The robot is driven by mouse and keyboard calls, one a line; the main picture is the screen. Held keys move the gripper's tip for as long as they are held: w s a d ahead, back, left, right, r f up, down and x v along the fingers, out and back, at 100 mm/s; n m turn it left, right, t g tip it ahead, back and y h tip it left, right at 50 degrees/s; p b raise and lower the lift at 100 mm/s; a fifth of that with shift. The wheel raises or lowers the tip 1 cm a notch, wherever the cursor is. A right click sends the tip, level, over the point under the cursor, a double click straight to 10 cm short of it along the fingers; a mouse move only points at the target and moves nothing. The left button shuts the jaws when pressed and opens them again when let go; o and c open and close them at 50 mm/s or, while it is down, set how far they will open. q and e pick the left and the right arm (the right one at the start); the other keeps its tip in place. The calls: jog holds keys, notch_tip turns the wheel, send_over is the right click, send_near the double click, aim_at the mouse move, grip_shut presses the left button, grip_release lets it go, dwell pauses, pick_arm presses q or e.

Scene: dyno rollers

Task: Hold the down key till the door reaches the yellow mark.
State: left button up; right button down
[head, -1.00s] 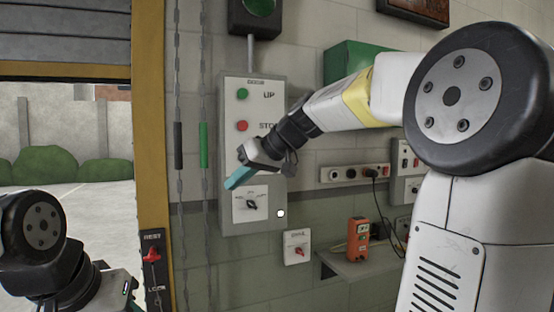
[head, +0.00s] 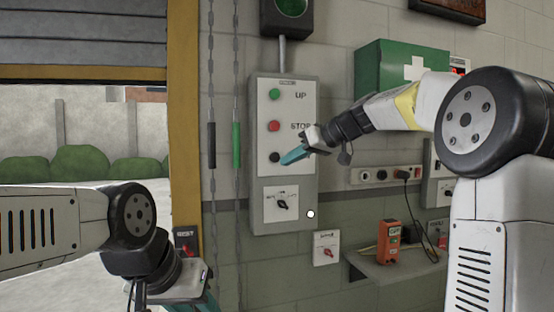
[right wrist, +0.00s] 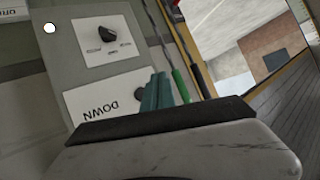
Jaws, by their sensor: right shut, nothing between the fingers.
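The grey control panel (head: 309,185) on the wall has a green UP key (head: 274,94), a red STOP key (head: 274,126) and a black key (head: 274,157) below. In the right wrist view the dark key (right wrist: 140,92) sits beside the word DOWN. My right gripper (head: 285,161) is shut and empty, its teal tips right by this key; I cannot tell whether they touch it. The grey slatted door (head: 80,45) is partly raised at upper left. I cannot make out a separate yellow mark. My left gripper (head: 203,301) is low, its fingertips cut off by the frame.
A yellow door post (head: 184,110) and hanging chains with a green grip (head: 236,145) stand left of the panel. A rotary switch (head: 282,204) is below the keys. A shelf (head: 400,268) with an orange device (head: 389,241) is at lower right.

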aim_at(275, 157)
jog(key=w+a, duration=0.2)
jog(key=w, duration=0.5)
jog(key=shift+a, duration=0.15)
dwell(1.9)
jog(key=shift+w+a, duration=0.1)
jog(key=shift+w, duration=0.25)
jog(key=shift+w+a, duration=0.15)
jog(key=shift+w, duration=0.2)
dwell(4.5)
